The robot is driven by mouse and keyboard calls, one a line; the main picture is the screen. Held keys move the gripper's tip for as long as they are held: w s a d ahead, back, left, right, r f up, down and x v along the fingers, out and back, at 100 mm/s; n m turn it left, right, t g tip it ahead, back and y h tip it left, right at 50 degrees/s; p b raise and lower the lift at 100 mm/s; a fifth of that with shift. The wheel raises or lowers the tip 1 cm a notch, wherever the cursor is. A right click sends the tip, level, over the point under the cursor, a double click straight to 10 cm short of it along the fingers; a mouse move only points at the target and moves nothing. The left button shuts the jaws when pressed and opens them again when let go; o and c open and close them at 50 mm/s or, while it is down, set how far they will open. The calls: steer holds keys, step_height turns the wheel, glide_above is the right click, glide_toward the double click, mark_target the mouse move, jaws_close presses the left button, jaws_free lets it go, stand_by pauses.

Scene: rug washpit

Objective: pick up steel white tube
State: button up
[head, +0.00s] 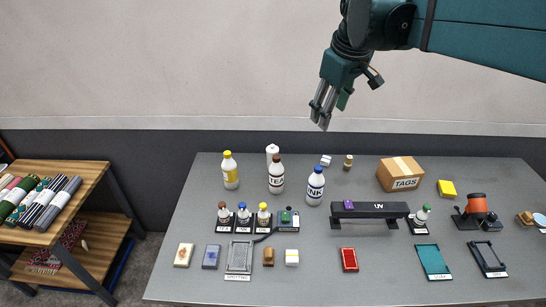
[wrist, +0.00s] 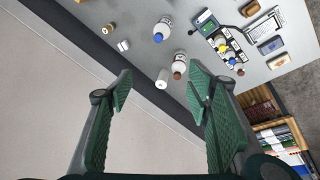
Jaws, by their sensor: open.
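My gripper (head: 321,118) is open and empty, high above the back edge of the table, up and to the right of the cylinder. Its two green-padded fingers (wrist: 161,88) are spread wide in the wrist view.
A yellow-capped bottle (head: 230,171) and a blue-capped INK bottle (head: 315,186) stand nearby. Several small bottles (head: 243,214) sit in a front row. A TAGS box (head: 400,174) stands to the right. A wooden shelf (head: 85,178) with rolls is at left. The wall rises behind.

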steer(key=w+a+f+n+g, duration=0.1)
steer(key=w+a+n, duration=0.25)
steer(key=w, duration=0.45)
steer(key=w+a+f+n+g, duration=0.15)
steer(key=w+a, duration=0.25)
steer(key=w, duration=0.4)
steer(key=n+g+p, duration=0.1)
steer(key=n, duration=0.4)
glide_above(272, 145)
step_height(272, 145, down, 9)
step_height(272, 145, down, 25)
steer(key=shift+d+f, duration=0.1)
steer(key=shift+f, duration=1.2)
steer(key=shift+f, duration=2.6)
